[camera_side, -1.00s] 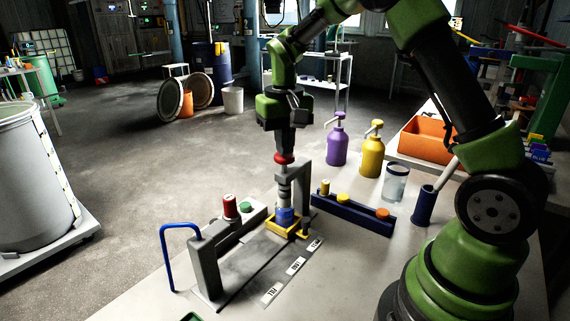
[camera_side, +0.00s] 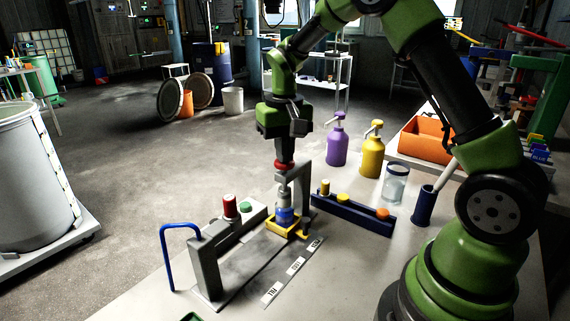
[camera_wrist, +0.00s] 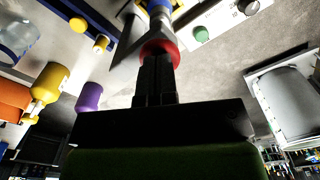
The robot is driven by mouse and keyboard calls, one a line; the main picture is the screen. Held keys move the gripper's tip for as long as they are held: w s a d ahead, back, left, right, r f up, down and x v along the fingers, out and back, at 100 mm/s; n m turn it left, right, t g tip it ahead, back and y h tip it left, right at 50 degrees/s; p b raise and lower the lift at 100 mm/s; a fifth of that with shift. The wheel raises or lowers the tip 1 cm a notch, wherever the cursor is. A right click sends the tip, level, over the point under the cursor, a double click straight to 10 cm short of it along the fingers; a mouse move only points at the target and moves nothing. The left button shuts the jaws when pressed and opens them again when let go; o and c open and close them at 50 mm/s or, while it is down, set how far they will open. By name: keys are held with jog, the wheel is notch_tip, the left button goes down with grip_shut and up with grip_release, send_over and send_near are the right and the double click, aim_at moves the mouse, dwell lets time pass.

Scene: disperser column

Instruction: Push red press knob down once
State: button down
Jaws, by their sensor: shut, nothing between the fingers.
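The red press knob (camera_side: 284,166) sits on top of the grey disperser column (camera_side: 304,178). My gripper (camera_side: 285,156) is shut and points straight down, its fingertips at the top of the knob and apparently touching it. In the wrist view the shut fingers (camera_wrist: 156,62) meet the red knob (camera_wrist: 160,46), with nothing held between them. Under the knob, a clear bottle with a blue band (camera_side: 285,214) stands upright in a yellow holder (camera_side: 279,231). The fingers partly hide the knob's top in the wrist view.
A blue rack (camera_side: 356,208) with yellow and orange caps lies at the right. Purple (camera_side: 337,147) and yellow (camera_side: 371,157) pump bottles stand behind it.

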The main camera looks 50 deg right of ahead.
jog(key=shift+r, duration=3.5)
jog(key=shift+s+a+r, duration=0.1)
jog(key=shift+r, duration=0.05)
jog(key=s+a+r+n+t, duration=0.1)
jog(key=s+a+r+t, duration=0.3)
jog(key=s+a+r, duration=0.4)
jog(key=s+a+f+n+t+y, duration=0.1)
jog(key=s+a+t+y, duration=0.1)
jog(key=s, duration=0.9)
jog(key=shift+s+f+t, duration=0.25)
jog(key=shift+f+t, duration=0.15)
jog(key=shift+t, duration=0.2)
